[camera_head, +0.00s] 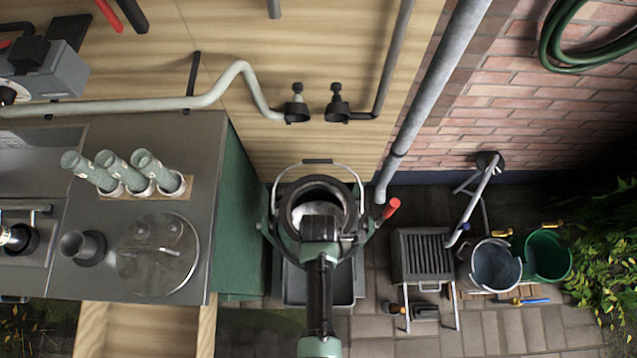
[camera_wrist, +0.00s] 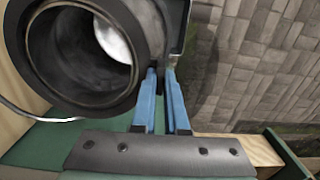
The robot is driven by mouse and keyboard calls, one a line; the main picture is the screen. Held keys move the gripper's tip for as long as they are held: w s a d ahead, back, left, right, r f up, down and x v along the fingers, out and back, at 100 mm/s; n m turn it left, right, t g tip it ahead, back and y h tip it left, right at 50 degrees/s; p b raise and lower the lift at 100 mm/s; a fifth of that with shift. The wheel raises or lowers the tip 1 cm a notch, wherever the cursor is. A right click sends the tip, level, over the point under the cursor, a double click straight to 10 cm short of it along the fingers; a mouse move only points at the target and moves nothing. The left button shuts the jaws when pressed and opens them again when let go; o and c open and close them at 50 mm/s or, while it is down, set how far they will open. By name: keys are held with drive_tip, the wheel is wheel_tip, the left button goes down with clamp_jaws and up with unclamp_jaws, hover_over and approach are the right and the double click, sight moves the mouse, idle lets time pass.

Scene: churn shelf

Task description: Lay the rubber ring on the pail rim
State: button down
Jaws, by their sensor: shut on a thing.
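A black rubber ring (camera_head: 318,182) shows around the mouth of the pail (camera_head: 312,210) at the middle of the head view. The pail's inside is pale and its wire handle stands up behind it. In the wrist view the ring (camera_wrist: 42,82) is large at upper left, with the bright pail inside (camera_wrist: 118,42) seen through it. My gripper (camera_head: 320,230) is at the near side of the ring. Its blue fingers (camera_wrist: 160,85) are shut on the ring's edge. I cannot tell whether the ring touches the rim or is just above it.
A steel counter (camera_head: 90,215) with several glass tubes and a clear round lid (camera_head: 158,255) stands left. A red-tipped lever (camera_head: 390,208) is beside the pail. A grated stand (camera_head: 422,255), metal bucket (camera_head: 493,268) and green bucket (camera_head: 548,258) are right. Pipes (camera_head: 430,95) run behind.

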drive_tip(key=c, duration=0.9)
unclamp_jaws()
drive_tip(key=shift+o, duration=0.2)
wheel_tip(320, 180, up, 13)
